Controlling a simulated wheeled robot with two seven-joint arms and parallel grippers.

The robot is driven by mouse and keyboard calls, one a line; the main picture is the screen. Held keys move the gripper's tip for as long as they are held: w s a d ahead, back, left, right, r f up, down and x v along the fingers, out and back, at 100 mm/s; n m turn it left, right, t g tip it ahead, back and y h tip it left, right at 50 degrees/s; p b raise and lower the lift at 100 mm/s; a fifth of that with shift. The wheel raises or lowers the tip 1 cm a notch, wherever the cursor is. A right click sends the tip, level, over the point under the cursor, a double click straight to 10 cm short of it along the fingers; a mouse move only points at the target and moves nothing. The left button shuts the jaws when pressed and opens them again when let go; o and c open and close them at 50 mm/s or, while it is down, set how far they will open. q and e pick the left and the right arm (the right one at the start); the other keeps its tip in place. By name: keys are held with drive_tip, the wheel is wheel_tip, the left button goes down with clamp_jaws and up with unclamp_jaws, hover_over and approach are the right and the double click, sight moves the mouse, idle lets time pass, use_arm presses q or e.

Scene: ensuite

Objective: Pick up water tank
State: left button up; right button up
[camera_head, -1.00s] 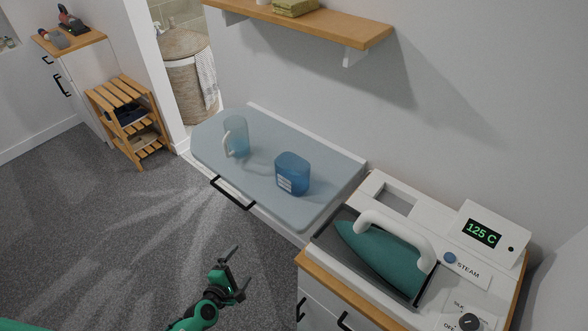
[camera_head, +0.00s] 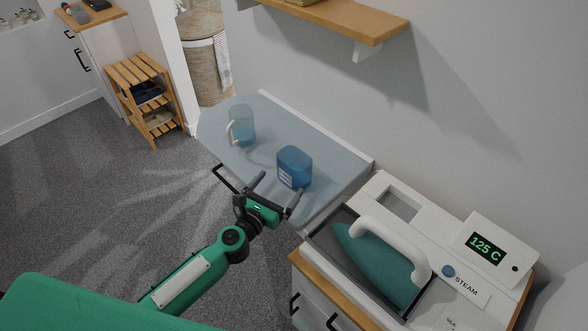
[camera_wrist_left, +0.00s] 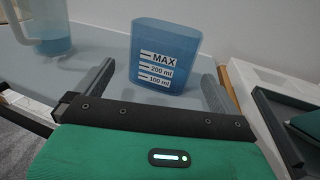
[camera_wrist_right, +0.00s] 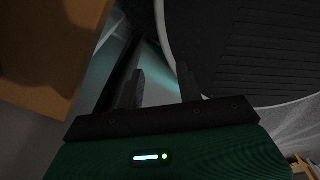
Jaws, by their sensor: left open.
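The water tank is a blue translucent container (camera_head: 293,168) with a white label, upright on the grey-blue ironing board top (camera_head: 330,172). In the left wrist view the tank (camera_wrist_left: 165,55) shows MAX, 200 ml and 100 ml marks and stands just ahead, between the finger lines. My left gripper (camera_head: 275,192) is open and empty, at the board's front edge, with its fingers pointing at the tank and apart from it. My right gripper (camera_wrist_right: 160,88) shows only in its own wrist view, fingers apart with nothing seen between them.
A clear jug (camera_head: 241,126) with a white handle stands left of the tank. On the right, a teal iron (camera_head: 375,262) rests in a white steam station (camera_head: 408,205) with a 125 C display. A wooden shelf (camera_head: 345,18) hangs above. A slatted rack (camera_head: 140,95) stands at left.

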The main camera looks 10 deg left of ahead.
sight(287, 176)
use_arm(q)
drive_tip(key=x, duration=0.2)
drive_tip(key=shift+w+d, duration=0.2)
drive_tip(key=shift+w, duration=0.1)
drive_tip(key=shift+w+d, duration=0.1)
drive_tip(key=shift+w, duration=0.25)
drive_tip(key=shift+w+d+r+p, duration=0.15)
drive_tip(key=shift+w+p, duration=0.15)
drive_tip(key=x, duration=0.3)
drive_tip(key=shift+w+d, duration=0.15)
drive_tip(key=shift+d, duration=0.1)
drive_tip(key=shift+w+d, duration=0.1)
drive_tip(key=shift+w, duration=0.3)
drive_tip(key=shift+s, duration=0.1)
use_arm(e)
drive_tip(key=shift+w+a+r, duration=0.3)
drive_tip(key=shift+a+r, duration=0.05)
drive_tip(key=shift+r, duration=0.3)
use_arm(q)
drive_tip(key=c, duration=1)
drive_tip(key=shift+r+p, duration=0.25)
drive_tip(key=shift+p, duration=0.2)
use_arm(e)
drive_tip(key=shift+a+r, duration=0.1)
drive_tip(key=shift+r, duration=0.05)
